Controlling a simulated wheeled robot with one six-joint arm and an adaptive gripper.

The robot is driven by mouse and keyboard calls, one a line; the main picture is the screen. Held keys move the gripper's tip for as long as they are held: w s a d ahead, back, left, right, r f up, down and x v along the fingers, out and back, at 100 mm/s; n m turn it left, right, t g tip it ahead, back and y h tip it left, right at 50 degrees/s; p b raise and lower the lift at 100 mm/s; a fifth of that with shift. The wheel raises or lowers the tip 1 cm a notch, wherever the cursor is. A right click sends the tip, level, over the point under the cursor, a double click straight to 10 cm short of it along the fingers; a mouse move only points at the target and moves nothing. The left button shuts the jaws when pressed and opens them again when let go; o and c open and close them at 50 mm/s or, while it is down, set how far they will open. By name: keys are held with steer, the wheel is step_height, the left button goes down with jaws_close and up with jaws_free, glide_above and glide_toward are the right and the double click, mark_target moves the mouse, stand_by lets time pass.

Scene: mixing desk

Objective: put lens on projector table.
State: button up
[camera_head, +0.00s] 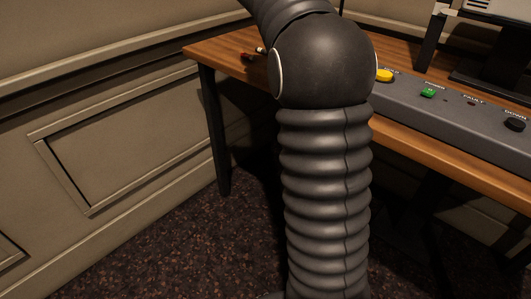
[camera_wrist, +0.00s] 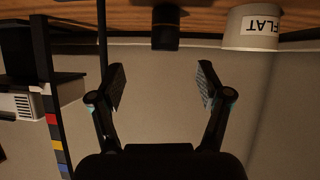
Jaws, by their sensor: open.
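A short black cylinder (camera_wrist: 165,28), which looks like the lens, stands on the wooden table (camera_wrist: 210,17) at the top of the wrist view. My gripper (camera_wrist: 161,82) is open and empty, its two fingers apart on either side of the cylinder's line. The cylinder lies beyond the fingertips and is not between them. In the head view my own arm covers the middle, and the gripper and the cylinder are hidden. I cannot tell which surface is the projector table.
A pale cup marked FLAT (camera_wrist: 251,28) stands close to the right of the cylinder. A white-and-grey device (camera_wrist: 22,104) and a dark post with coloured bands (camera_wrist: 50,120) are at left. A grey control panel (camera_head: 450,115) with coloured buttons runs along the table in the head view.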

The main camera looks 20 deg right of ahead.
steer(key=s+a+f+n+y, duration=0.4)
steer(key=s+a+f, duration=0.2)
steer(key=s+a, duration=0.3)
steer(key=s+a+f+n+t+y, duration=0.1)
steer(key=s+a+f+n+y, duration=0.3)
steer(key=s+a+f, duration=0.3)
steer(key=s+a+f+n+t+y, duration=0.1)
steer(key=s+a+f+n+y, duration=0.3)
steer(key=s+a, duration=0.9)
steer(key=s+f+n, duration=0.1)
steer(key=s+f, duration=0.2)
steer(key=s, duration=0.3)
steer(key=shift+s+a+f+n, duration=0.2)
steer(key=shift+s+n, duration=0.1)
steer(key=shift+n, duration=0.1)
